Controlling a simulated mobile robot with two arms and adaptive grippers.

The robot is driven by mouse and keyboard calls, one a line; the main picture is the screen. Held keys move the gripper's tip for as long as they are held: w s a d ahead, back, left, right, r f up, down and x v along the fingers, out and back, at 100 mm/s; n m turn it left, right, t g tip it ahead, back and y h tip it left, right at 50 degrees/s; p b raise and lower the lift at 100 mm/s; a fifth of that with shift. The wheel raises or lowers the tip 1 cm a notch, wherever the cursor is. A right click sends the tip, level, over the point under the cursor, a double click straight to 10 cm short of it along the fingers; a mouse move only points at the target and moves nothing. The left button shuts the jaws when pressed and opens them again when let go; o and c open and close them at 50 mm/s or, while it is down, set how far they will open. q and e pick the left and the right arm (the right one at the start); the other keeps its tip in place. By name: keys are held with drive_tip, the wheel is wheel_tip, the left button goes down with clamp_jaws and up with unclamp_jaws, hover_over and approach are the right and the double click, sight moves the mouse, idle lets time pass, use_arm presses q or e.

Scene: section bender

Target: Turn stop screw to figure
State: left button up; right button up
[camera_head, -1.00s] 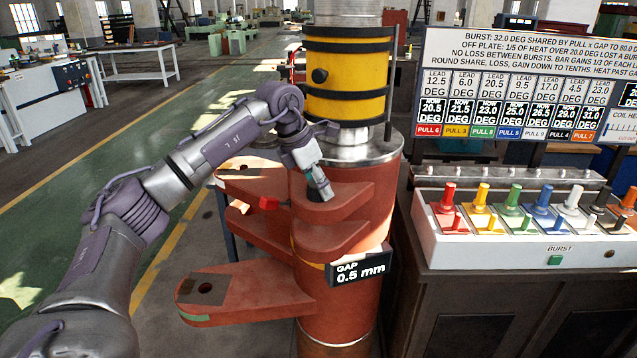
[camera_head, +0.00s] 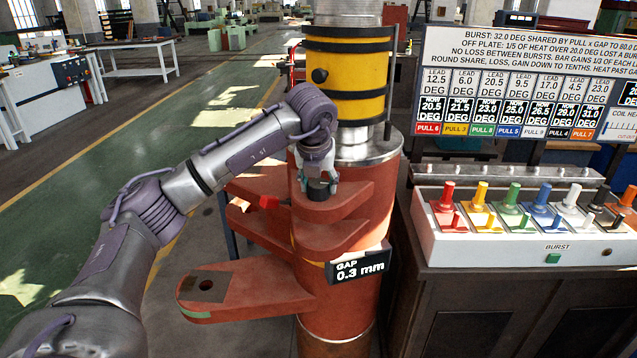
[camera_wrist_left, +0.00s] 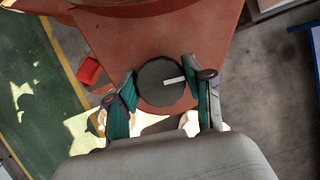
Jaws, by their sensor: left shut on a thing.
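The stop screw (camera_head: 318,189) is a dark round knob on the upper red arm of the bender. In the left wrist view its round top (camera_wrist_left: 160,82) carries a white mark pointing right. My left gripper (camera_head: 317,182) is above the screw, its fingers shut on the knob from both sides; the left wrist view shows a finger at each side (camera_wrist_left: 162,95). The gap display (camera_head: 360,266) on the red column reads 0.3 mm. My right gripper is in neither view.
A board (camera_head: 520,85) lists lead and current degrees and pull numbers. Below it, a white console (camera_head: 540,250) carries several coloured levers and a green burst button (camera_head: 553,258). The red lower arm (camera_head: 245,288) juts out left. Green floor lies free at left.

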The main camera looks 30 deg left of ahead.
use_arm(q)
drive_tip(key=n+g+y, duration=0.1)
drive_tip(key=n, duration=0.3)
drive_tip(key=shift+r+n, duration=0.1)
drive_tip(key=shift+n, duration=0.2)
drive_tip(key=shift+n+g+y, duration=0.4)
drive_tip(key=shift+n+y, duration=0.1)
drive_tip(key=shift+n, duration=0.8)
drive_tip(key=o, duration=1.2)
drive_tip(key=shift+c, duration=0.2)
drive_tip(key=v, duration=1.2)
drive_tip(key=shift+w, duration=0.15)
